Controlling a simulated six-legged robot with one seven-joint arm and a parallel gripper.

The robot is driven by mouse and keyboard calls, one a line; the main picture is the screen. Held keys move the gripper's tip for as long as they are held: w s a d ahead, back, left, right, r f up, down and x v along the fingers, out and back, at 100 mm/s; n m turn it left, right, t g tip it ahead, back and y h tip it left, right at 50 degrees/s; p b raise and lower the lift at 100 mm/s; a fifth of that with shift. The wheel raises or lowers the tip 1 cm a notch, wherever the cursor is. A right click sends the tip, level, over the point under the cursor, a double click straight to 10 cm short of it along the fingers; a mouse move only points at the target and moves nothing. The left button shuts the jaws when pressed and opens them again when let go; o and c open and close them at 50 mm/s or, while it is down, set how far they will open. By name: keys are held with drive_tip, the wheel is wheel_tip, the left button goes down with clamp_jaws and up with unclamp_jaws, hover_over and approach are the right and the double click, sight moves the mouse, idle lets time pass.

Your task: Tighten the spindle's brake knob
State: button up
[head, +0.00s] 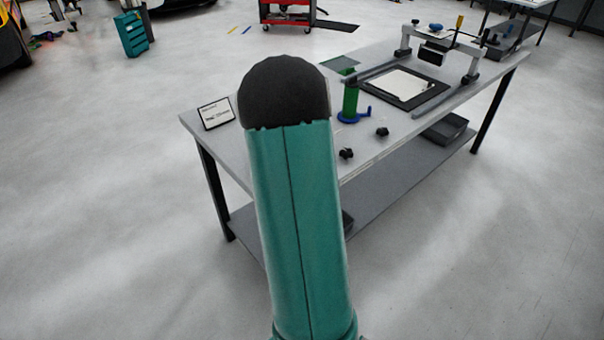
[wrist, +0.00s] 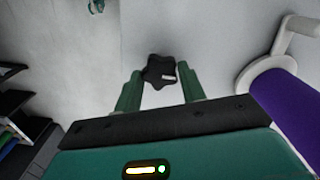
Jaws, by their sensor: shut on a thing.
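In the wrist view, my gripper (wrist: 160,70) has its two green fingers on either side of a black star-shaped knob (wrist: 154,72) with a small pale mark, and is shut on it. A purple roll (wrist: 288,105) with a white flange and crank handle (wrist: 297,30) stands to the right of the fingers. In the head view, my arm covers the gripper and part of the bench. Two black knobs show at the bench front, one nearer my arm (head: 346,153) and one farther right (head: 382,132). A green roll with a blue crank base (head: 350,104) stands behind them.
The grey bench (head: 225,133) carries a small sign (head: 215,114) at its left end and a black frame with a white sheet (head: 405,85) at the right. A lower shelf (head: 390,190) runs beneath. The floor is open to the left and right.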

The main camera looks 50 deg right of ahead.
drive_tip(key=o, duration=1)
wheel_tip(320, 180, up, 14)
drive_tip(key=shift+f, duration=0.1)
